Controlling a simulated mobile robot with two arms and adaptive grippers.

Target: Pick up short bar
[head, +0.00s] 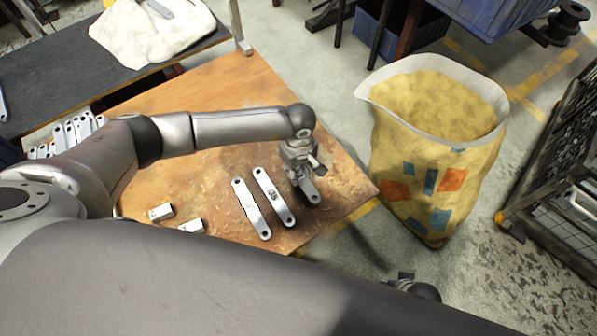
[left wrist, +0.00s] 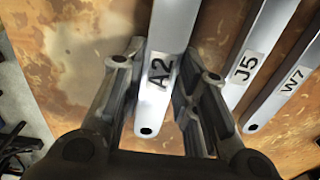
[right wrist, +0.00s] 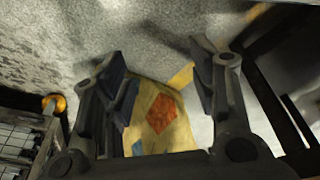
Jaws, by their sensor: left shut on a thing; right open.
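My left gripper (head: 304,178) is over the right part of the wooden table (head: 222,88), shut on a flat silver bar labelled A2 (left wrist: 161,72). In the left wrist view its fingers lie along both sides of the bar, near the holed end. My right gripper (right wrist: 160,72) is open and empty, away from the table.
A large sack (head: 440,170) of yellow grains stands on the floor right of the table. Two small metal pieces, one nearer (head: 191,226) and one farther (head: 160,212), lie at the table's left. A row of bars (head: 72,132) lies farther left. A metal rack (head: 560,170) stands at the right.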

